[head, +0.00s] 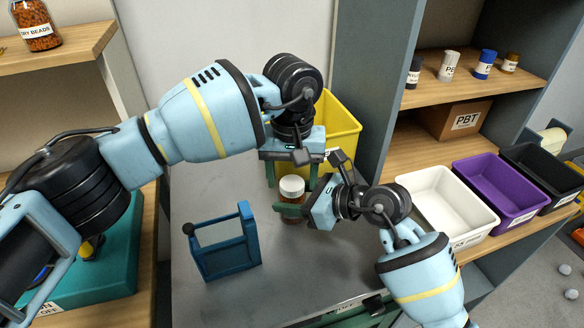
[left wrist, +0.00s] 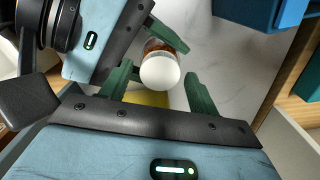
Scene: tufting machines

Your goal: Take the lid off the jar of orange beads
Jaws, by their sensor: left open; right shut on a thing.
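The jar (head: 292,208) is amber with a white lid (head: 291,186) on top and stands upright over the grey worktop. My right gripper (head: 287,210) is shut on the jar's body from the right. My left gripper (head: 291,176) points down just above the lid, open, with a green finger on each side. In the left wrist view the white lid (left wrist: 160,71) lies between the open left fingers (left wrist: 158,76), with the orange-brown jar body (left wrist: 158,46) beyond it. The lid appears seated on the jar. Whether the left fingers touch it cannot be told.
A blue open-frame holder (head: 228,262) stands on the worktop (head: 190,300) left of the jar. A yellow bin (head: 340,125) is behind. White (head: 455,232), purple (head: 510,215) and black bins line the right shelf. Another bead jar (head: 38,30) sits on the upper-left shelf.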

